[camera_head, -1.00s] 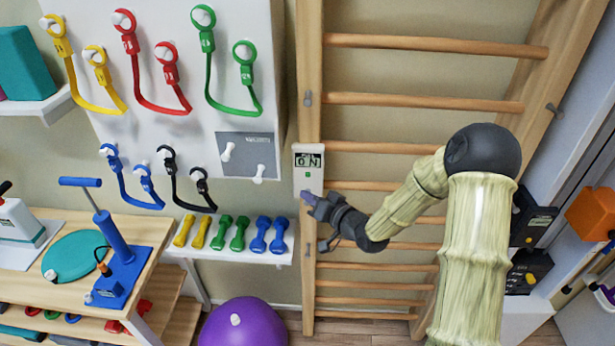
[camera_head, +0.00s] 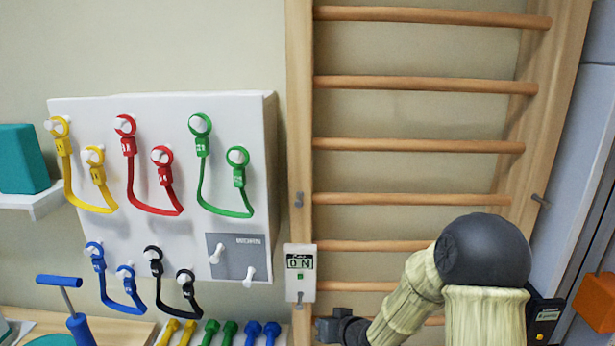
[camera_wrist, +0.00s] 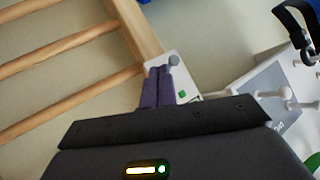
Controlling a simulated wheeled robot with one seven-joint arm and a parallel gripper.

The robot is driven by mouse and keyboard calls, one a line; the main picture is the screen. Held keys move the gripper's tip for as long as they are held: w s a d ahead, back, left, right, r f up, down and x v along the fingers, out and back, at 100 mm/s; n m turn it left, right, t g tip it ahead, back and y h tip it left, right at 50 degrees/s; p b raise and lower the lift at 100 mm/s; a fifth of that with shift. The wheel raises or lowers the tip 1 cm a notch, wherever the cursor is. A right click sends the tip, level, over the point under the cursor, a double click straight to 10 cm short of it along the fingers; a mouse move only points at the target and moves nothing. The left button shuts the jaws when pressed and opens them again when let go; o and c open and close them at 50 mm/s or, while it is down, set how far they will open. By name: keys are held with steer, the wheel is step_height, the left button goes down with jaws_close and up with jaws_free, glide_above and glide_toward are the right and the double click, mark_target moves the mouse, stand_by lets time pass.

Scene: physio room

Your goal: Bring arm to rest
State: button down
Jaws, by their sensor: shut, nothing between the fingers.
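My gripper shows in the wrist view (camera_wrist: 157,87) with its two purple fingers close together and nothing between them. In the head view only my dark wrist part shows at the bottom edge; the fingertips cannot be made out there. A small white switch box (camera_head: 300,272) with a display reading ON and a green mark is on the left upright of the wall bars. In the wrist view the box (camera_wrist: 183,93) is just beyond the fingers, partly hidden by them; I cannot tell whether they touch. My arm is bent, its dark elbow in front of the wall bars.
Wooden wall bars (camera_head: 415,145) stand behind my arm. A white board (camera_head: 95,225) to the left holds yellow, red, green, blue and black bands on pegs. Small dumbbells (camera_head: 230,332) and a blue-handled pump (camera_head: 80,328) are below. An orange block (camera_head: 597,303) is at the right.

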steer(key=s+d+m+g+h+b, duration=0.1)
steer(key=s+d, duration=0.4)
steer(key=s, duration=0.6)
steer(key=s+d+f+m+g+h+b, duration=0.1)
steer(key=s+d+g+h+b, duration=0.2)
steer(key=s, duration=0.8)
steer(key=d+g+h, duration=0.2)
steer(key=d+g, duration=0.1)
